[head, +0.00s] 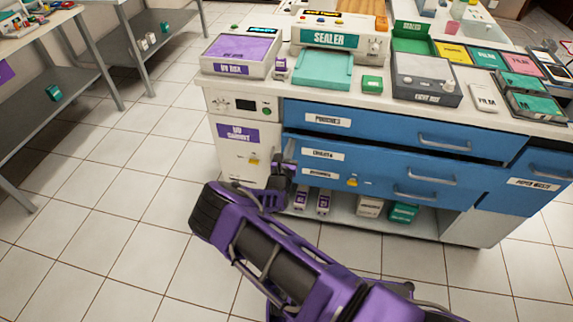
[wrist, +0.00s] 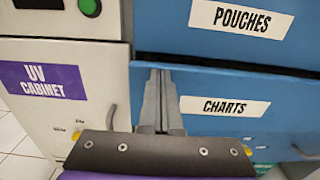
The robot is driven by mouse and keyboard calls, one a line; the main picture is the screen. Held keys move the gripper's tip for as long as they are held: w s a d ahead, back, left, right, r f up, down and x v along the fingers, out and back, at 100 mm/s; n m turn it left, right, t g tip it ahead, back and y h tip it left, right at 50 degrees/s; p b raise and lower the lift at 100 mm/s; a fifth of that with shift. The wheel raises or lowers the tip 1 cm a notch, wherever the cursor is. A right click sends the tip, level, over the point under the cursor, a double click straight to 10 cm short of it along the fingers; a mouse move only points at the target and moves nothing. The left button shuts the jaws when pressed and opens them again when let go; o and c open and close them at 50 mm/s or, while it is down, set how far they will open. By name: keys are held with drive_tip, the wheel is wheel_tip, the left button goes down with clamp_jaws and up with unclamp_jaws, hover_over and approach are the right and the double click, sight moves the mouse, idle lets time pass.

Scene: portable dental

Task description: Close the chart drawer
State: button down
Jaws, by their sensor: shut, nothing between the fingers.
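The chart drawer (head: 375,163) is a blue front with a white CHARTS label, below the pouches drawer (head: 380,125) in the head view. Its front stands out a little from the cabinet, with a dark gap along its top edge. The same drawer front (wrist: 285,93) fills the right of the wrist view. My gripper (head: 288,150) is at the left end of this front, left of the label. In the wrist view my gripper (wrist: 161,72) has its two grey fingers together, with nothing between them. I cannot tell whether the fingertips touch the front.
The white UV cabinet (head: 236,155) with a small handle stands directly left of the drawers. A lower shelf (head: 340,210) holds several small boxes. The paper waste front (head: 530,185) is at the right. The tiled floor (head: 130,190) to the left is clear.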

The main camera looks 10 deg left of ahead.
sight(293, 135)
drive_tip(key=w, duration=0.2)
drive_tip(key=w+b, duration=0.1)
drive_tip(key=w, duration=0.1)
drive_tip(key=shift+w+r+b, duration=0.2)
drive_tip(key=shift+w+b, duration=0.1)
